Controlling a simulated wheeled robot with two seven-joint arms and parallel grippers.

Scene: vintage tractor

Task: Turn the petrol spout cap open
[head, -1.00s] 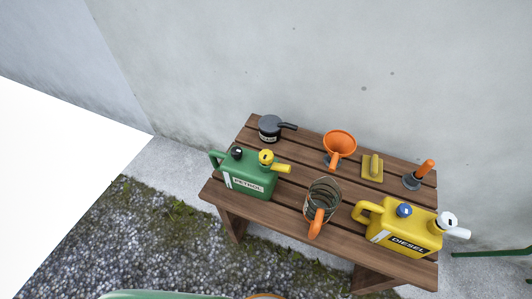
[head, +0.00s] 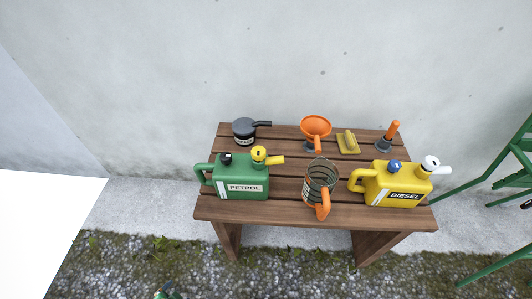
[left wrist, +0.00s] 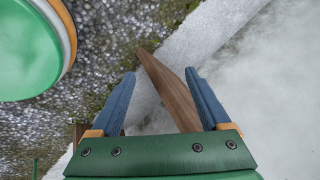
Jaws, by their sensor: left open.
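The green petrol can (head: 240,180) stands upright at the left end of the wooden bench. On its top are a black cap (head: 226,159) on the left and a yellow spout cap (head: 259,154) with a yellow spout (head: 275,160) pointing right. My left gripper (left wrist: 160,82) shows in the left wrist view with its two blue fingers apart and nothing between them. It is well away from the can, with the bench end (left wrist: 172,90) seen beyond the fingers. My right gripper is not in view.
The bench (head: 275,212) also holds a black pot (head: 244,130), an orange funnel (head: 315,127), a measuring jug (head: 320,182), a yellow brush (head: 348,142), an orange-handled tool (head: 391,133) and a yellow diesel can (head: 398,185). A wall (head: 270,60) stands behind. A green metal frame (head: 505,160) is at right.

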